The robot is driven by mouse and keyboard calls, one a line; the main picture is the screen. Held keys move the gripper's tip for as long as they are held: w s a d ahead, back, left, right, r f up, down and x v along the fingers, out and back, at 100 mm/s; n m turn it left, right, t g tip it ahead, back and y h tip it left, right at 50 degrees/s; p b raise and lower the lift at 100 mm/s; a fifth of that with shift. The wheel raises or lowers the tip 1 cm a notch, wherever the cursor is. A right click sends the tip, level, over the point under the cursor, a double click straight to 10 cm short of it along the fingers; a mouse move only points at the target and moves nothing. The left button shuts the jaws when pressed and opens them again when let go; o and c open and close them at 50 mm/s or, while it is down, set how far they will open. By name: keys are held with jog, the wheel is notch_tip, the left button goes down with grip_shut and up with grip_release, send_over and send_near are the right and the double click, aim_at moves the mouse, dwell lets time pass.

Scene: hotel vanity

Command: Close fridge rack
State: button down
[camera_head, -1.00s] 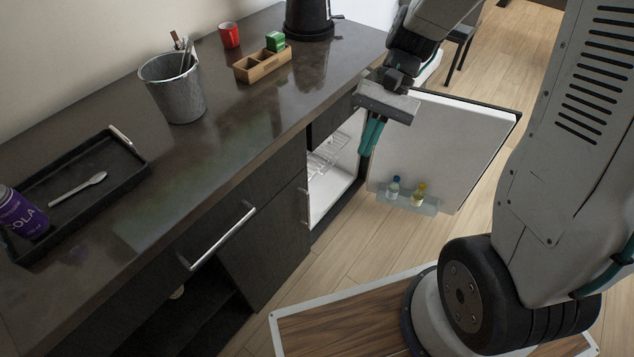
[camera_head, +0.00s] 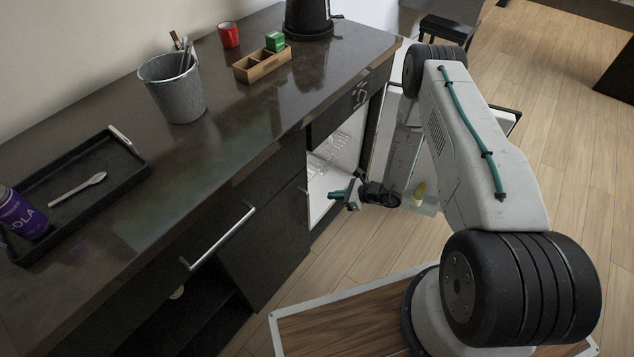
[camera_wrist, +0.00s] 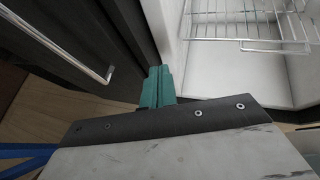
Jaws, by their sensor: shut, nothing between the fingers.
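The fridge rack is a silver wire shelf (camera_wrist: 250,28) inside the white fridge; in the wrist view it spans the top right. In the head view the rack (camera_head: 330,150) shows small and partly in shadow. The fridge door (camera_head: 425,165) stands open, largely hidden behind my arm. My gripper (camera_head: 337,195) is shut and empty, in front of the fridge opening and below the rack's height. In the wrist view its teal fingertips (camera_wrist: 158,82) are together near the left edge of the fridge opening.
A cabinet with a silver handle (camera_head: 218,236) stands left of the fridge. The counter holds a bucket (camera_head: 174,90), a black tray (camera_head: 128,172), a red cup (camera_head: 229,35) and a wooden box (camera_head: 262,66). A yellow bottle (camera_head: 419,193) sits in the door shelf.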

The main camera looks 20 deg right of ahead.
jog(key=w+d+f+m+t+h, duration=0.3)
jog(key=w+d+f, duration=0.1)
jog(key=d, duration=0.1)
jog(key=r+x, duration=0.1)
jog(key=x, duration=1.3)
jog(key=shift+w+r+m, duration=0.15)
jog(key=shift+w+m, duration=0.15)
jog(key=shift+w, duration=0.05)
